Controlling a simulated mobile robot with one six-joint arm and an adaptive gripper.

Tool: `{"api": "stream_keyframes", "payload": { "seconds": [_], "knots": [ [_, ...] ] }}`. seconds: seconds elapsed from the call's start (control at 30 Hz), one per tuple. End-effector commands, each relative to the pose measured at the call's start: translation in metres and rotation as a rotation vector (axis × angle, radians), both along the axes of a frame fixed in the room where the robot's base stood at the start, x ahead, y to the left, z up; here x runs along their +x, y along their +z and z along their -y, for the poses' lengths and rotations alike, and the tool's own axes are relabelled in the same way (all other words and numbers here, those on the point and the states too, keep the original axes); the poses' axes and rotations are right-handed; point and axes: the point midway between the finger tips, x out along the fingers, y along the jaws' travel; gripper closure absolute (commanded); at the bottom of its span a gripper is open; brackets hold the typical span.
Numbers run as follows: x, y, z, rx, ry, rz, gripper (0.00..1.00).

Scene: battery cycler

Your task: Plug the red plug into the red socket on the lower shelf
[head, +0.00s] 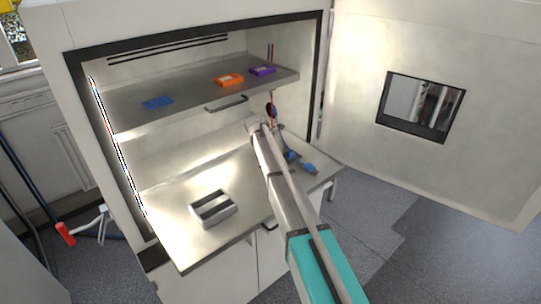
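My arm reaches up from the bottom right into the open cabinet, and its far end is over the lower shelf (180,222). My gripper (281,148) is small and mostly hidden behind my own arm links near the shelf's right side. I cannot see its fingertips clearly or whether it holds anything. Blue pieces (309,168) lie on the shelf just right of my arm. Thin red and blue leads (271,52) run vertically at the cabinet's back right. I cannot make out the red plug or the red socket on the lower shelf.
A grey open-topped holder (228,215) stands on the lower shelf, left of my arm. The upper shelf (195,93) carries an orange box (229,80), a purple box (263,71) and a blue piece (157,103). The open door (450,165) stands at right.

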Motion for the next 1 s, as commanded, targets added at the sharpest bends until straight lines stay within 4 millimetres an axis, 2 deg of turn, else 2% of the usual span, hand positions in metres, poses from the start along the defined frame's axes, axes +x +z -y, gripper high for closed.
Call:
{"api": "stream_keyframes", "payload": {
  "seconds": [0.17,0.2,0.4,1.0],
  "knots": [
    [0.0,-0.0001,0.0,0.0,0.0,0.0,1.0],
    [0.0,-0.0001,0.0,0.0,0.0,0.0,0.58],
    [0.0,-0.0001,0.0,0.0,0.0,0.0,0.24],
    [0.0,0.006,0.0,0.0,0.0,0.0,0.24]
  ]
}}
